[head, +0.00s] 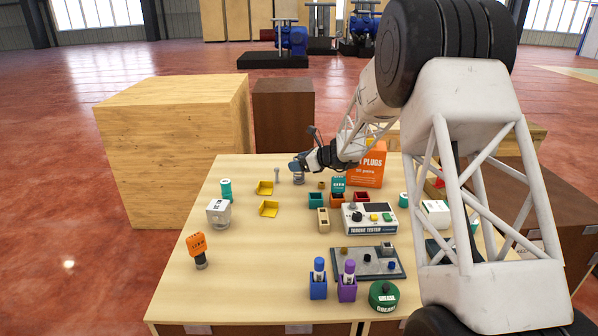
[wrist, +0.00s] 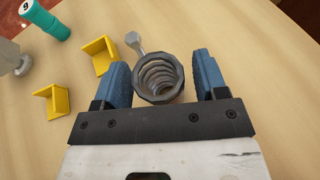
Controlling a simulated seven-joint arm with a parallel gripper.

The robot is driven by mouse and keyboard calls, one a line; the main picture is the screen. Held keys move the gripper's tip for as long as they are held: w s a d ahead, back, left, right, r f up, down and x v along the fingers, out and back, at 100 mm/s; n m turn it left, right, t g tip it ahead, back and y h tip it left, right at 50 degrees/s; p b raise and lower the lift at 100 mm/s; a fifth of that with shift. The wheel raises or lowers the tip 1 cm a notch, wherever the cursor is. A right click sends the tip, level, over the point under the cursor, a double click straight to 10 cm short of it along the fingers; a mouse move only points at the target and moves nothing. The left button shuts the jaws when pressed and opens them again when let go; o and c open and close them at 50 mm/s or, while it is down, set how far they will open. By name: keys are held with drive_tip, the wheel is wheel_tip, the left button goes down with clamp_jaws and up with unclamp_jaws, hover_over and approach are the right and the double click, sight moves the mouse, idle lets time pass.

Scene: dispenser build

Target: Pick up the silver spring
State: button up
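The silver spring (wrist: 158,78) stands on the table between the two blue fingers of my gripper (wrist: 162,80) in the wrist view. I look down into its coils. A gap shows between the spring and each finger, wider on the right. My gripper is open around it. In the head view the spring (head: 299,179) shows just below my gripper (head: 297,165) at the back of the table.
A grey bolt-like piece (wrist: 135,43) stands close beside the spring. Two yellow brackets (wrist: 100,55) lie to the left, with a teal cylinder (wrist: 45,18) farther off. An orange plugs box (head: 371,165) stands right of my gripper.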

drive_tip(key=c, duration=0.8)
drive_tip(key=shift+r, duration=5)
